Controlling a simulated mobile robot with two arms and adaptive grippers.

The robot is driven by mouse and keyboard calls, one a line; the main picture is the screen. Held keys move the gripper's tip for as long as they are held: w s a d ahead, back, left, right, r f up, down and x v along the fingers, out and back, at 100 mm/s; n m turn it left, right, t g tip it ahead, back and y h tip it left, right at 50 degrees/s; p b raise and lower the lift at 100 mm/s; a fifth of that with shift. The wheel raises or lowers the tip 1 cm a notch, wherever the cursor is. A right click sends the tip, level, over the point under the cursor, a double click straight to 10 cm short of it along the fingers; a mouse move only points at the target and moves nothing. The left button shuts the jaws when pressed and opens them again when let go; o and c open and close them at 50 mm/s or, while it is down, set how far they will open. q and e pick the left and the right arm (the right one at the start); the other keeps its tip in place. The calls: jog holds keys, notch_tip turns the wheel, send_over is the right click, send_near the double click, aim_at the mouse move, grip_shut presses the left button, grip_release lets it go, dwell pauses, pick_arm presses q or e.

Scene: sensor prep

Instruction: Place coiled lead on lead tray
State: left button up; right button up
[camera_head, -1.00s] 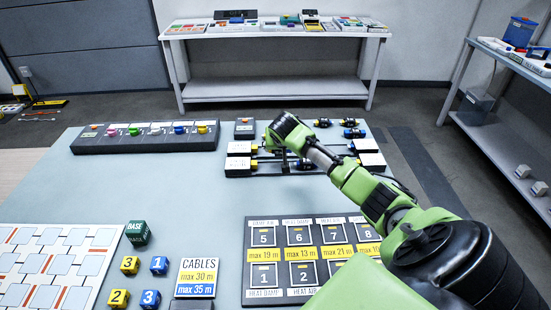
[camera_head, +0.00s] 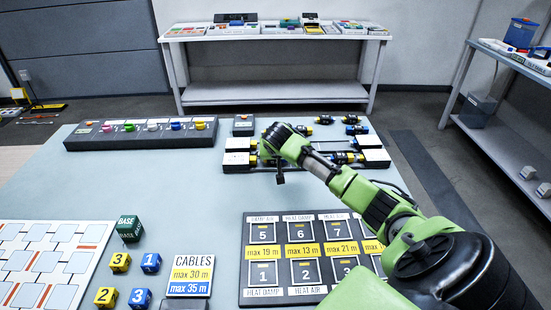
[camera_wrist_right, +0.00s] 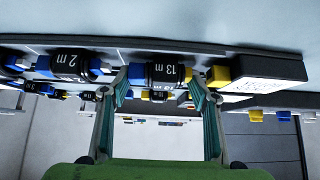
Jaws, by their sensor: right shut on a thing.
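In the right wrist view, a black coiled lead marked 13 m (camera_wrist_right: 166,72), with blue and yellow ends, lies between the fingers of my right gripper (camera_wrist_right: 162,84), which is shut on it. In the head view my right gripper (camera_head: 279,177) is low at the near edge of the dark rack (camera_head: 318,168) with white end blocks; the held lead is hidden there. Another coiled lead, marked 2 m (camera_wrist_right: 69,64), is beside it in the wrist view. Several more coiled leads (camera_head: 325,119) stand behind the rack at right. Which piece is the lead tray is unclear. My left gripper is out of view.
A dark numbered board (camera_head: 285,292) lies at the front, with a CABLES card (camera_head: 191,275), number cubes (camera_head: 151,262) and a white grid board (camera_head: 45,262) to its left. A dark strip with coloured knobs (camera_head: 140,139) lies far left. The table's middle is clear.

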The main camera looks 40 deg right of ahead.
jog(key=shift+f, duration=0.1)
jog(key=o, duration=1.2)
jog(key=shift+o, duration=0.2)
jog(key=shift+s+a+r, duration=0.1)
jog(key=shift+r, duration=0.2)
jog(key=v, duration=1.1)
jog(key=shift+s+a, duration=0.15)
jog(key=shift+s, duration=0.05)
